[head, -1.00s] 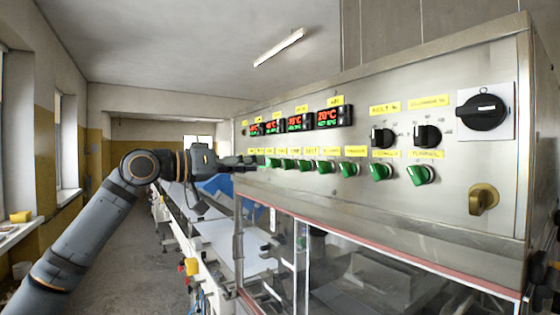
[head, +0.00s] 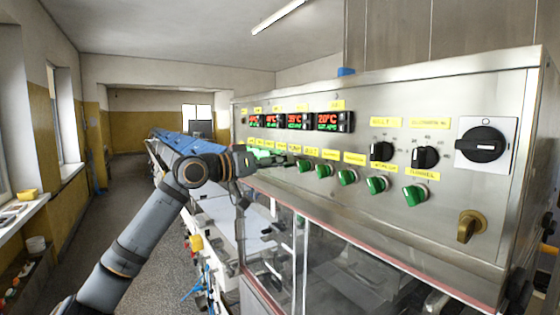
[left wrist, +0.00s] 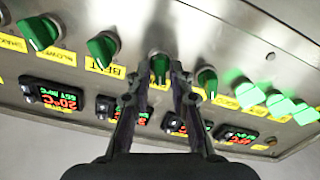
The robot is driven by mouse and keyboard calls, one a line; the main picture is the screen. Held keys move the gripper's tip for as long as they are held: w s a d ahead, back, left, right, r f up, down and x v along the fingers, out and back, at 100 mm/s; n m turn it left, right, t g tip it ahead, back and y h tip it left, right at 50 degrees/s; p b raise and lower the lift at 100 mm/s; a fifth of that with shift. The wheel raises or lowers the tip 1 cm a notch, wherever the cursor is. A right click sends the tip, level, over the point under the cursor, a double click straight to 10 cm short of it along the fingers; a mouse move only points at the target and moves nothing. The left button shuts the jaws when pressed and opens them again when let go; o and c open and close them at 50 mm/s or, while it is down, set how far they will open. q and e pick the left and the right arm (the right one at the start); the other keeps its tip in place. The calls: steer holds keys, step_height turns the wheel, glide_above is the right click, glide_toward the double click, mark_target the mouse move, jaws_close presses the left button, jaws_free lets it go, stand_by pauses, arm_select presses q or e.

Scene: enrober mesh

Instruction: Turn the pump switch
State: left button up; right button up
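The pump switch (left wrist: 160,66) is a green rotary knob on a steel control panel. In the left wrist view, which shows the panel upside down, it sits between the two fingertips of my left gripper (left wrist: 161,76), beside the knob labelled BELT (left wrist: 103,48). The fingers are apart, one on each side of the knob. I cannot tell whether they touch it. In the head view my left gripper (head: 288,160) is at the knob row and hides the pump switch; the yellow PUMP label (head: 295,148) shows just above. My right gripper is not in view.
Several green knobs continue along the row, including the TUNNEL knob (head: 415,194). Some knobs beyond the pump switch glow bright green (left wrist: 278,105). Red-green temperature displays (head: 328,121) sit above. Black dials (head: 425,157) and a large black switch (head: 482,145) are at the right. A conveyor lies below left.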

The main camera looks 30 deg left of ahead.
arm_select(q)
jaws_close()
steer(key=shift+a+n, duration=0.1)
steer(key=shift+n, duration=0.9)
steer(key=shift+o, duration=2.1)
jaws_free()
